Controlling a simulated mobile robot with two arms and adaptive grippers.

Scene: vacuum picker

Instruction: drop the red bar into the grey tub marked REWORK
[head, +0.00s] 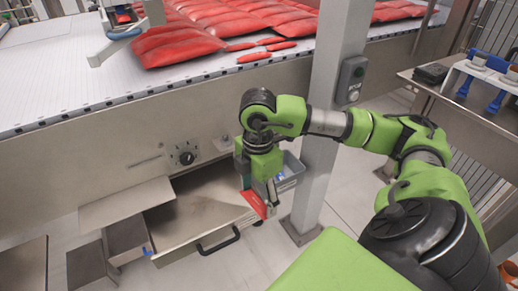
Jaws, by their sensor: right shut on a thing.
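My right gripper (264,194) points down and is shut on a red bar (253,204), which hangs tilted from its fingers. The grey tub (291,171) stands just behind and to the right of the gripper, beside a grey post. The gripper hides the tub's left part, and its marking is too small to read. The bar appears in front and to the left of the tub in the picture. My left gripper is not in view.
An open metal drawer (201,208) with a black handle lies below and left of the gripper. The grey post (333,95) rises close on the right. Behind, a wide conveyor (60,85) carries many red packs (178,45). A side table with blue-handled tools (465,87) stands at right.

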